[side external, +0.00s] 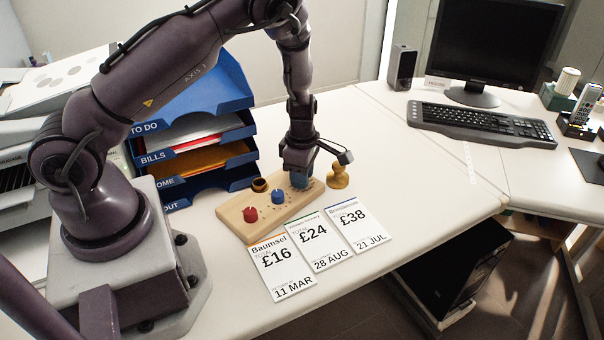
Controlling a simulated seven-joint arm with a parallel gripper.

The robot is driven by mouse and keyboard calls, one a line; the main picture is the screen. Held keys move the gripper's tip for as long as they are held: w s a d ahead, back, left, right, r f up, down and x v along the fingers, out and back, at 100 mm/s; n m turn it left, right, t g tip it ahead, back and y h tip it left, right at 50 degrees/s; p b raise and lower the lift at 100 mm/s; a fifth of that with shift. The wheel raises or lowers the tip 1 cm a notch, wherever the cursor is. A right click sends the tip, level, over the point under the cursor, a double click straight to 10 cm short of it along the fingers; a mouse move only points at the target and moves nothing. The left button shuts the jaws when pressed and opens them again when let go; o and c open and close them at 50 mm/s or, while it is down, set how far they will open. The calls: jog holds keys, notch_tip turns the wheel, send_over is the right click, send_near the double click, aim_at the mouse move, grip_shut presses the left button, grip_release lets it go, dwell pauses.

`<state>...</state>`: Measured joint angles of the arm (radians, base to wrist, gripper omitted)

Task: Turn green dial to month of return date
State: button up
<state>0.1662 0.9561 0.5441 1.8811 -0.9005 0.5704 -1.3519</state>
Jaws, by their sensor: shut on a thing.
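A wooden board (246,226) on the desk carries a red dial (250,214) and a blue dial (278,196) in a row. My gripper (301,181) points down over the board's far right end, in line with these dials. It is shut at the third dial place; the green dial itself is hidden by the fingers. Three cards lie in front of the board: one reads £16, 11 MAR (281,270), one £24, 28 AUG (319,246), one £38, 21 JUL (356,228). No card's wording legibly marks a return date.
A wooden stamp (338,177) stands right of my gripper, close by. A small brown round pot (260,185) is behind the board. Blue stacked trays (240,180) stand at the back left. A keyboard (480,124) and monitor (497,45) are at right. Desk between is clear.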

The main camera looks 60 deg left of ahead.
jog(key=shift+n, duration=0.9)
jog(key=o, duration=0.9)
jog(key=shift+o, duration=0.2)
notch_tip(320, 180, up, 13)
